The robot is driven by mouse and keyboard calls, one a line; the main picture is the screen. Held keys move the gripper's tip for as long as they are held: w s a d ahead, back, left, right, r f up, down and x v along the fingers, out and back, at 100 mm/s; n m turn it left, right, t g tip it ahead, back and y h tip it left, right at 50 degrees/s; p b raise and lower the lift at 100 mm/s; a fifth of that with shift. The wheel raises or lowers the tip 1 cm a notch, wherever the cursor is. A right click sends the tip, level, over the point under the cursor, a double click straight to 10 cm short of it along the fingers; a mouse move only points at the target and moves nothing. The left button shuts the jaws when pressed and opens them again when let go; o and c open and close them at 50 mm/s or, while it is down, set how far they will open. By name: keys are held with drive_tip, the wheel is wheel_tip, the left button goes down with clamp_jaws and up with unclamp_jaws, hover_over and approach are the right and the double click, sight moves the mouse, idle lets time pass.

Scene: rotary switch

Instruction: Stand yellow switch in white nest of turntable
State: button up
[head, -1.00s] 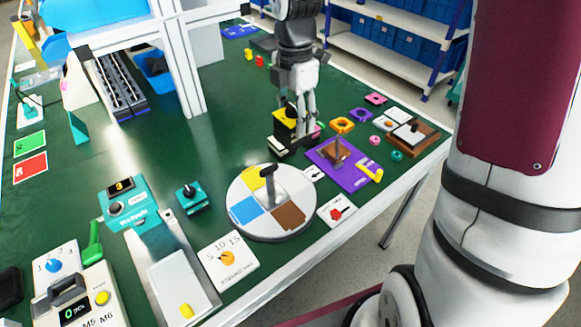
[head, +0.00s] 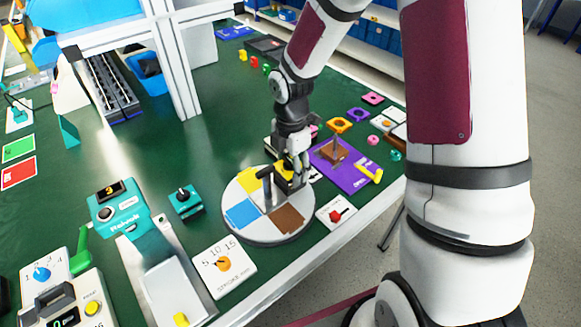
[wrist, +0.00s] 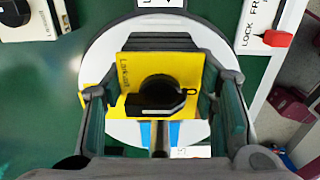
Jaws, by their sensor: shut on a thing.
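My gripper (head: 290,168) is shut on the yellow switch (wrist: 150,82), a yellow angled plate with a round black knob. In the wrist view it sits between the two fingers, with the turntable below it. In the head view the switch (head: 286,166) is mostly hidden by the fingers. The turntable (head: 240,226) is a grey disc with yellow, blue and brown sectors and a dark T-shaped handle. The gripper is over its far right part, where the white nest is largely hidden. I cannot tell whether the switch touches the turntable.
A card with a red lever (head: 336,214) lies right of the turntable. A purple plate (head: 345,178) with a brown post is behind it. A teal switch block (head: 185,202) and a dial card (head: 224,266) stand left and in front.

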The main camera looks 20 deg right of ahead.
drive_tip(key=shift+f, duration=0.1)
drive_tip(key=o, duration=1.3)
wheel_tip(320, 180, up, 12)
drive_tip(key=shift+r+p, duration=0.1)
drive_tip(key=shift+p, duration=0.65)
drive_tip(key=s+r+m+t+h, duration=0.1)
drive_tip(key=s+r+m+t, duration=0.1)
drive_tip(key=s+r+m, duration=0.9)
drive_tip(key=s+m, duration=0.3)
drive_tip(key=s, duration=0.1)
drive_tip(key=s+r+m+t, duration=0.1)
drive_tip(key=s+r+m, duration=0.1)
drive_tip(key=s, duration=0.3)
drive_tip(key=s+r+m+t+y, duration=0.1)
drive_tip(key=s+m, duration=0.4)
drive_tip(key=shift+s+d+r+m, duration=0.1)
drive_tip(key=shift+d+r+m, duration=0.05)
drive_tip(key=shift+r+m, duration=0.2)
